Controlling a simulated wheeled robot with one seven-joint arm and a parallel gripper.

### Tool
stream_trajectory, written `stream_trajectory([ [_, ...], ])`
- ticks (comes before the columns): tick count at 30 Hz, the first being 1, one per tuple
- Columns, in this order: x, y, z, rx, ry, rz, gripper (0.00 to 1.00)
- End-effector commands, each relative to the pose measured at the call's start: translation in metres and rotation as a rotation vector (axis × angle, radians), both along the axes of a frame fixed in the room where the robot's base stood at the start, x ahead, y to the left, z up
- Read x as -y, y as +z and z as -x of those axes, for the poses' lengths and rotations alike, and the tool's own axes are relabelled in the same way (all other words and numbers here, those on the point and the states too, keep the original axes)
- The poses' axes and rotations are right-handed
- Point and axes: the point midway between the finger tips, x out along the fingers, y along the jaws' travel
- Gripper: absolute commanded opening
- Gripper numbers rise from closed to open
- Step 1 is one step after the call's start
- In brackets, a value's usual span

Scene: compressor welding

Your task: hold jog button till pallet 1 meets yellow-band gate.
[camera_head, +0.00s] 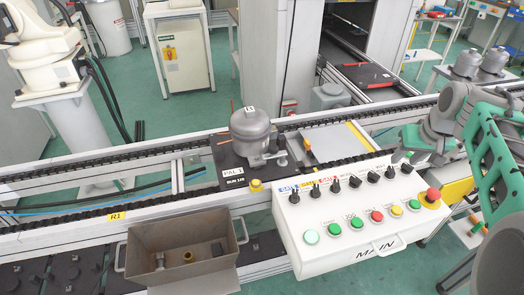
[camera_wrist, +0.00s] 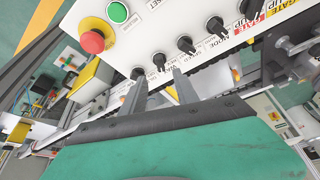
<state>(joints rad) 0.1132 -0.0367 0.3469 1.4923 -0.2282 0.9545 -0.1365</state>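The pallet labelled PAL 1 (camera_head: 233,172) is a dark plate on the conveyor, carrying a grey compressor (camera_head: 250,130). An orange-yellow piece (camera_head: 308,146) stands just right of it, and a yellow stripe (camera_head: 357,133) lies farther right; I cannot tell which marks the gate. The white MAIN panel (camera_head: 345,256) has a row of green, red and yellow buttons; their labels are too small to identify the jog button. My gripper (camera_head: 404,154) is above the panel's back right. In the wrist view my gripper (camera_wrist: 160,78) has two fingers apart, with nothing between them, near the black selector knobs.
A red emergency stop (camera_head: 432,196) sits at the panel's right end and also shows in the wrist view (camera_wrist: 92,41). A brown metal bin (camera_head: 160,270) stands left of the panel. A yellow knob (camera_head: 256,185) sits by the pallet. Conveyor rails run behind the panel.

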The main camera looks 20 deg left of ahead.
Motion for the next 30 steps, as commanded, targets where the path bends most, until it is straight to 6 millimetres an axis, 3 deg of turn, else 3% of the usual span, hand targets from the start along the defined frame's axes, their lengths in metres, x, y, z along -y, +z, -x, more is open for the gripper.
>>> stream_trajectory([
  [8,0.0000,0.0000,0.0000,0.000,0.000,0.000,0.35],
  [21,0.0000,0.0000,0.0000,0.000,0.000,0.000,0.00],
  [30,0.0000,0.0000,0.0000,0.000,0.000,0.000,0.00],
])
